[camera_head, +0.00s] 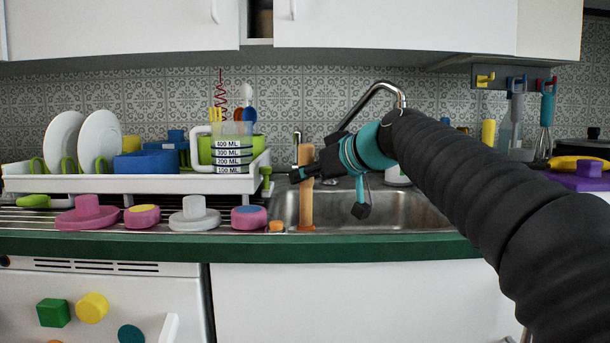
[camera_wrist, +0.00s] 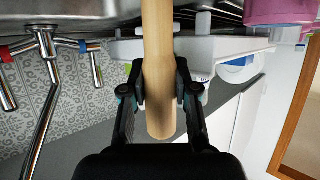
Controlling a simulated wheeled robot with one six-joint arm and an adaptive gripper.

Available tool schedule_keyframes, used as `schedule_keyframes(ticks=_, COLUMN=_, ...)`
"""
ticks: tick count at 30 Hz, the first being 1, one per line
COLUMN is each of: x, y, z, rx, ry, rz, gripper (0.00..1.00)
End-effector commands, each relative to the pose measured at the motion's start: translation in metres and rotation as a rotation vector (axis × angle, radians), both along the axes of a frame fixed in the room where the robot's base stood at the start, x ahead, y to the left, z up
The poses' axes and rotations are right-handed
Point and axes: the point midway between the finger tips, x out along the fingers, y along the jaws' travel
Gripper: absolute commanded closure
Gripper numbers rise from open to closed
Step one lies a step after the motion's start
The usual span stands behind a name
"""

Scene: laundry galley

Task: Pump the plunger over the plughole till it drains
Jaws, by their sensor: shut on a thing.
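The plunger's pale wooden handle (camera_head: 307,205) stands about upright at the left end of the steel sink (camera_head: 415,212). My gripper (camera_head: 303,174) is shut on the upper part of the handle. In the wrist view the handle (camera_wrist: 158,40) runs between the two fingers of my gripper (camera_wrist: 163,90), its rounded end sticking out past them. The plunger's cup cannot be made out in either view. The plughole and any water in the sink are hidden by the sink's front edge and my arm.
The chrome tap (camera_head: 375,92) arches behind my gripper. A white dish rack (camera_head: 90,184) with plates and a measuring jug (camera_head: 231,150) stands left. Pink and grey knobbed discs (camera_head: 195,222) line the front edge. Cupboards (camera_head: 400,25) hang above.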

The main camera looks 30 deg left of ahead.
Motion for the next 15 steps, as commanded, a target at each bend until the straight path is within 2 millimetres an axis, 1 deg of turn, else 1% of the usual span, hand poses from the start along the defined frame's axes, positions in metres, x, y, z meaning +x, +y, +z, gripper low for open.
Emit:
schedule_keyframes(ticks=7, x=-0.0001, y=-0.0001, z=0.0017, rx=0.001, ry=0.0, rz=0.0, gripper=1.0)
schedule_keyframes(ticks=15, x=0.0, y=0.0, z=0.0104, rx=0.001, ry=0.0, rz=0.0, gripper=1.0)
